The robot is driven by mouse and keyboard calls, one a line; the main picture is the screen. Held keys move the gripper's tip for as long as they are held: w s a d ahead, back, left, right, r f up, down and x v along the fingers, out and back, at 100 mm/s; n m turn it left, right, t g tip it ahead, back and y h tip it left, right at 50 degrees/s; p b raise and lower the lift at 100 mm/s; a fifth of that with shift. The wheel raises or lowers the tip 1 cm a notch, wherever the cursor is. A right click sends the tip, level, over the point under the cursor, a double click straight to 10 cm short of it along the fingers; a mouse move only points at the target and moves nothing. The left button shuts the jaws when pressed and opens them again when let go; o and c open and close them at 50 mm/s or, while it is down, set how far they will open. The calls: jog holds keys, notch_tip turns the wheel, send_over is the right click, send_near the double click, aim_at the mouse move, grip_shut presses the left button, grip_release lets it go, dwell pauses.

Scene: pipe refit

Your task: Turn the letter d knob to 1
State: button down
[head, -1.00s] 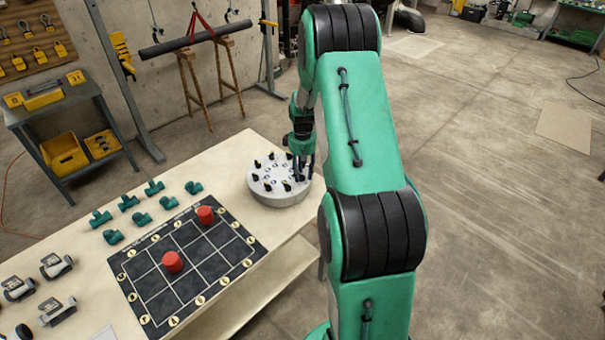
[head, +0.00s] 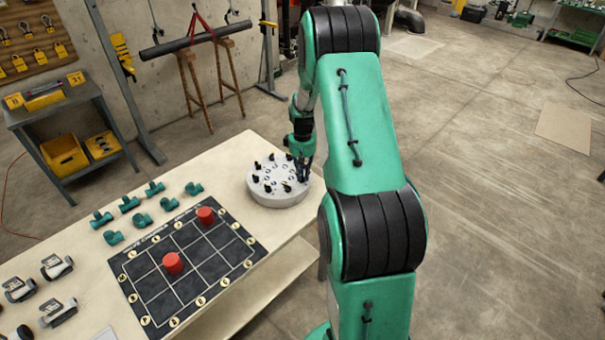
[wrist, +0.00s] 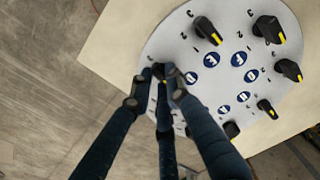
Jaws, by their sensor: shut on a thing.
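A round pale panel (head: 278,199) stands on the bench, with several black knobs around its rim; it fills much of the wrist view (wrist: 172,48). The knobs have yellow pointer marks, with small numbers beside them and blue letter discs (wrist: 238,59) further in. The letters are too small and tilted to read surely. My gripper (head: 304,178) is at the panel's right edge. In the wrist view my gripper (wrist: 160,74) has its dark fingers closed around one black knob (wrist: 159,69), mostly hidden between the fingertips. Its pointer and setting cannot be made out.
Neighbouring knobs (wrist: 207,31) stand near the held one. Left of the panel, a dark grid board (head: 190,265) carries two red cylinders (head: 205,215), with several green pipe fittings (head: 154,188) behind. The bench edge lies close to the panel.

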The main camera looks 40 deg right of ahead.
jog(key=m+p, duration=0.2)
jog(key=m, duration=0.3)
jog(key=shift+s+m, duration=0.1)
jog(key=shift+m, duration=0.2)
jog(key=m+p, duration=0.1)
jog(key=m, duration=0.4)
jog(key=shift+a+p, duration=0.1)
jog(key=shift+p, duration=0.2)
jog(key=c, duration=1.7)
grip_release()
jog(key=shift+o, duration=0.2)
jog(key=shift+r, duration=0.1)
notch_tip(320, 180, up, 12)
